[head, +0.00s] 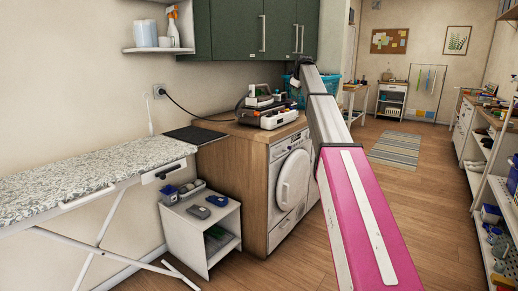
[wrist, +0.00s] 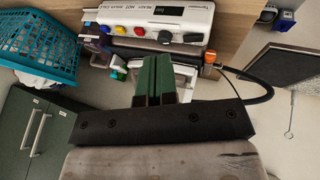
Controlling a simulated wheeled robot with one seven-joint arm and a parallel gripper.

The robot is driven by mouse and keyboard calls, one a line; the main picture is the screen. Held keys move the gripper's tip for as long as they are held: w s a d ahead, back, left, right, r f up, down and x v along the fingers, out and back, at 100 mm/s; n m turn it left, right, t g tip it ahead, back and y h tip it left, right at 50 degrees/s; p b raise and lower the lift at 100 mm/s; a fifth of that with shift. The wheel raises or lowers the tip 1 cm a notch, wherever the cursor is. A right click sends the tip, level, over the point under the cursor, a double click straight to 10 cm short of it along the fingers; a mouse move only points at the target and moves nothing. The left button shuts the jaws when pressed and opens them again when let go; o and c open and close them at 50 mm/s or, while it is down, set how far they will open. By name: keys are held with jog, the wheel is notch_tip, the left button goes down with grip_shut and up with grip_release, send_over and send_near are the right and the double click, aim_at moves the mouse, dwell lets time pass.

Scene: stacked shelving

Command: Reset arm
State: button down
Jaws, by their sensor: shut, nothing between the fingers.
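My arm, with a pink and white link (head: 362,215) nearest the camera, stretches up and away across the head view. Its far end bends down beside the washing machine's counter, and my gripper cannot be made out clearly there. In the wrist view my gripper (wrist: 154,82) shows two green fingers closed together with nothing held. The fingers point toward a white appliance with coloured knobs (wrist: 150,20); I cannot tell the gap between them. The same appliance sits on the wooden counter (head: 225,124) in the head view (head: 278,116).
A turquoise basket (wrist: 38,45) is beside the appliance. Green wall cabinets (head: 238,30) hang above the counter. An ironing board (head: 90,183) and a small white shelf unit (head: 205,238) stand left, with shelving (head: 485,150) far right. Wooden floor is open behind my arm.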

jog(key=s+f+m+g, duration=0.1)
jog(key=s+f+m, duration=0.1)
jog(key=s+f, duration=0.8)
jog(key=s+f+m+g, duration=0.15)
jog(key=s+f, duration=0.45)
jog(key=f, duration=0.9)
jog(key=s+f+m+g, duration=0.1)
jog(key=s+f+m, duration=0.1)
jog(key=s+f, duration=0.8)
jog(key=s+f+m+g, duration=0.1)
jog(key=s+f+m, duration=0.1)
jog(key=s+f, duration=0.8)
jog(key=s+f+m+g+h, duration=0.1)
jog(key=s+f+m, duration=0.2)
jog(key=s+f, duration=0.8)
jog(key=s, duration=0.7)
jog(key=shift+s+a+f+g, duration=0.15)
jog(key=shift+s+g, duration=0.15)
jog(key=shift+g, duration=0.05)
